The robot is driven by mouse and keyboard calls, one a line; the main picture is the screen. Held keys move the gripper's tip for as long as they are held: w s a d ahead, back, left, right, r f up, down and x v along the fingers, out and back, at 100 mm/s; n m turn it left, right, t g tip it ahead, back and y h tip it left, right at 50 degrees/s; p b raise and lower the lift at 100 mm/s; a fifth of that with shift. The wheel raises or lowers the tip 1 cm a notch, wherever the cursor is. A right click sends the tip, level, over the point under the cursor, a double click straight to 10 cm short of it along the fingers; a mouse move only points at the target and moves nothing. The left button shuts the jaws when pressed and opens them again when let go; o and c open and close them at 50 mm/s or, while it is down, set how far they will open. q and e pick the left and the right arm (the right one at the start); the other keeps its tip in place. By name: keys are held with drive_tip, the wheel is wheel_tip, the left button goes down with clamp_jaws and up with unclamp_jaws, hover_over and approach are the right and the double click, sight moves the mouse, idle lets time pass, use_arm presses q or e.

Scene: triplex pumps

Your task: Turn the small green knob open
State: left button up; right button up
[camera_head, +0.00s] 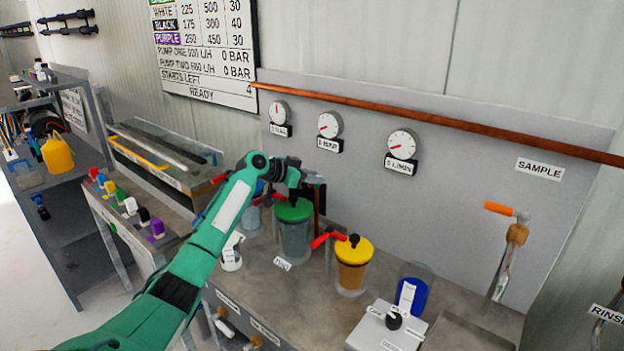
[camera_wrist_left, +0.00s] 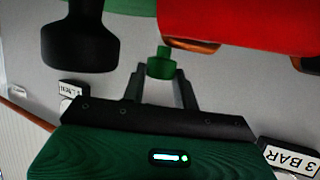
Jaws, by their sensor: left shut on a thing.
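The small green knob (camera_wrist_left: 160,63) shows in the left wrist view, between the fingertips of my left gripper (camera_wrist_left: 161,78). The fingers are shut on it. In the head view my left gripper (camera_head: 312,178) reaches to the grey panel just above and behind the green-lidded jar (camera_head: 294,232). There the small knob is hidden or too small to make out. A black knob (camera_wrist_left: 80,38) and a large red part (camera_wrist_left: 250,25) stand close to the fingers in the wrist view. My right gripper is not in view.
A yellow-lidded jar (camera_head: 352,262) and a red handle (camera_head: 326,237) stand right of the green-lidded jar. Several gauges (camera_head: 402,145) hang on the panel under a copper pipe (camera_head: 440,119). An orange-handled sample tap (camera_head: 505,211) is further right.

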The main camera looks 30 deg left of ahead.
use_arm(q)
drive_tip(key=shift+f, duration=0.15)
drive_tip(key=o, duration=1)
drive_tip(key=shift+w, duration=0.1)
drive_tip(key=b+v, duration=0.1)
drive_tip(key=v, duration=0.4)
drive_tip(key=shift+s+a, duration=0.1)
drive_tip(key=shift+s, duration=0.1)
drive_tip(key=b+v, duration=0.1)
drive_tip(key=v, duration=0.7)
drive_tip(key=shift+s+r+b, duration=0.15)
drive_tip(key=shift+r+b, duration=0.1)
drive_tip(key=shift+b, duration=0.05)
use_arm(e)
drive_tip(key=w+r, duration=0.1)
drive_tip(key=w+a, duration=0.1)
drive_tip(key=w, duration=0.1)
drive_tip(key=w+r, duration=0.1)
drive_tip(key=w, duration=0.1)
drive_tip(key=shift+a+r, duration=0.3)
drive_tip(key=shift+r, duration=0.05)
